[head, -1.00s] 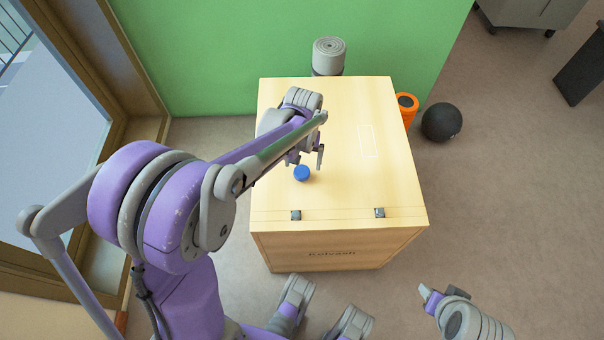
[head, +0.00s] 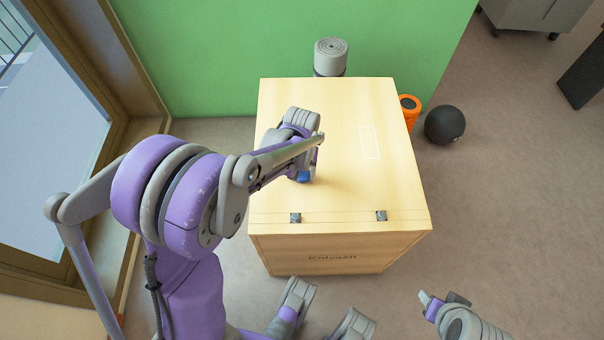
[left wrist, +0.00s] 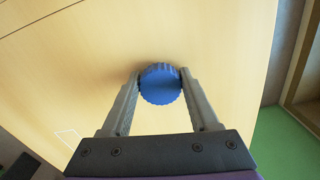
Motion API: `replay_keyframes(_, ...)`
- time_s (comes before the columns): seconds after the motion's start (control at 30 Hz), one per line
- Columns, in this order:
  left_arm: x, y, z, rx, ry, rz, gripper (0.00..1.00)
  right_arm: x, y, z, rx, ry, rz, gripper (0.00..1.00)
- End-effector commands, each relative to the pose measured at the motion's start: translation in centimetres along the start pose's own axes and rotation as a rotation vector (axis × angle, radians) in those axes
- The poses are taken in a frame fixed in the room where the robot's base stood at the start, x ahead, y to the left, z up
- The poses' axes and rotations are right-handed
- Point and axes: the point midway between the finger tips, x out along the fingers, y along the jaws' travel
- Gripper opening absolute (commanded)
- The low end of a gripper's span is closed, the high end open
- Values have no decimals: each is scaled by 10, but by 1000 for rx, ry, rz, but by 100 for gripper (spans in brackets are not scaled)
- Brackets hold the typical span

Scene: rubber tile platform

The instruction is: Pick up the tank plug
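The tank plug is a small blue disc with a ridged edge. In the head view the tank plug (head: 304,177) shows only in part on top of the wooden box (head: 340,195), with my left gripper over it. In the left wrist view the tank plug (left wrist: 160,84) sits between the two fingertips, which meet its edge on both sides. My left gripper (left wrist: 160,78) is shut on it, low over the box top. My right gripper (head: 428,300) is at the lower right of the head view, away from the box; its finger opening is not clear.
The box top has a white outlined rectangle (head: 369,142) and two metal latches (head: 381,215) near its front edge. A grey cylinder (head: 330,56) stands behind the box. An orange roller (head: 411,108) and a black ball (head: 445,124) lie to its right. The right floor is open.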

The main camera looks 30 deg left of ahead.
Motion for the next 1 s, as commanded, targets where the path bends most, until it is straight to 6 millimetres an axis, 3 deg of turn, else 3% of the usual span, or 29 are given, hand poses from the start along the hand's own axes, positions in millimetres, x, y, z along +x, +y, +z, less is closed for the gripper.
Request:
replay_keyframes(0.03, 0, 0, 0, 0, 0, 0, 50, 0, 0, 0, 0, 0, 0, 50)
replay_keyframes(0.3, 0, 0, 0, 0, 0, 0, 6, 0, 0, 0, 0, 0, 0, 50)
replay_keyframes(0.57, -5, 0, 0, 0, 0, 0, 6, -2, 0, -1, 0, 1, 0, 50)
replay_keyframes(1.0, -85, 0, 0, 0, 0, 0, 6, -26, 0, -10, 0, 10, 0, 50)
